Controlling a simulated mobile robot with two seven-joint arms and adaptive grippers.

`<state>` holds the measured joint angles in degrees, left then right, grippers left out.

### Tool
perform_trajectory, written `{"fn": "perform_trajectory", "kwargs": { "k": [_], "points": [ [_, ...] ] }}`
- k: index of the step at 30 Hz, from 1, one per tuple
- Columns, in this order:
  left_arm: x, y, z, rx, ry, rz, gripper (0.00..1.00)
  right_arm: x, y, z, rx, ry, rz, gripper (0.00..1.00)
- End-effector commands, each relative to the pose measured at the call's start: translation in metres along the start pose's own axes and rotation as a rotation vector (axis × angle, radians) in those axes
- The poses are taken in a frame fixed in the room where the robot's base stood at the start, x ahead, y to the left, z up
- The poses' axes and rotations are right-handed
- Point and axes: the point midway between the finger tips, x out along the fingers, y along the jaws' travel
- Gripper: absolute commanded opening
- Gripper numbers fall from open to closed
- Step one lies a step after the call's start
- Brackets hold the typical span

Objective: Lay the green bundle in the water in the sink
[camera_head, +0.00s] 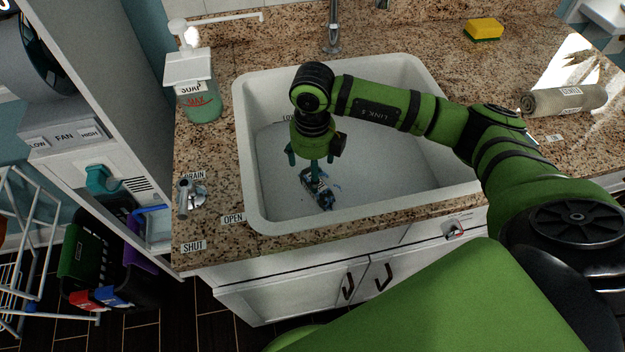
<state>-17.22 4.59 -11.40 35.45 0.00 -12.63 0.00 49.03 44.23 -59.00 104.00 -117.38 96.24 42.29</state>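My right gripper (311,161) points down inside the white sink (262,222), its teal fingers spread apart. Just below the fingers is a small dark item with blue and white patches (319,189); the fingers do not visibly close on it, and whether they touch it is unclear. A pale grey surface, apparently water (390,165), fills the lower sink. No clearly green bundle shows; a rolled grey-olive bundle (545,102) with a white label lies on the counter to the right. My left gripper is out of view.
A soap dispenser (198,100) stands left of the sink, with a drain lever (190,190) marked OPEN and SHUT in front. The faucet (333,30) is behind the sink. A yellow sponge (484,29) lies at the back right. My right arm crosses the sink's right rim.

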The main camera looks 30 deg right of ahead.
Motion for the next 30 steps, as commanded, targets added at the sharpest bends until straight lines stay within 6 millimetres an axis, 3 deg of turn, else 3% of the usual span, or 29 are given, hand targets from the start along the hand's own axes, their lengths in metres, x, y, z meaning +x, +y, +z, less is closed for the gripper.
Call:
{"fn": "perform_trajectory", "kwargs": {
  "k": [3, 9, 21, 23, 30],
  "points": [
    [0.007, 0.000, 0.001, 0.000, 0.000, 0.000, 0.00, -0.022, -0.001, 0.001, 0.000, -0.005, -0.001, 0.82],
    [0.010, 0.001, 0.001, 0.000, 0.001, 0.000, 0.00, -0.045, 0.000, 0.000, 0.000, -0.001, -0.001, 0.82],
    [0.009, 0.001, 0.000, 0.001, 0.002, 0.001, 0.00, -0.051, 0.000, 0.000, 0.001, 0.001, -0.001, 0.82],
    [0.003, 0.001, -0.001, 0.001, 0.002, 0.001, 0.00, -0.056, 0.000, 0.000, 0.001, 0.000, -0.001, 0.82],
    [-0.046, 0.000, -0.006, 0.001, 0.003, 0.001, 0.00, -0.106, 0.000, 0.000, 0.001, 0.000, 0.000, 0.82]
  ]
}}
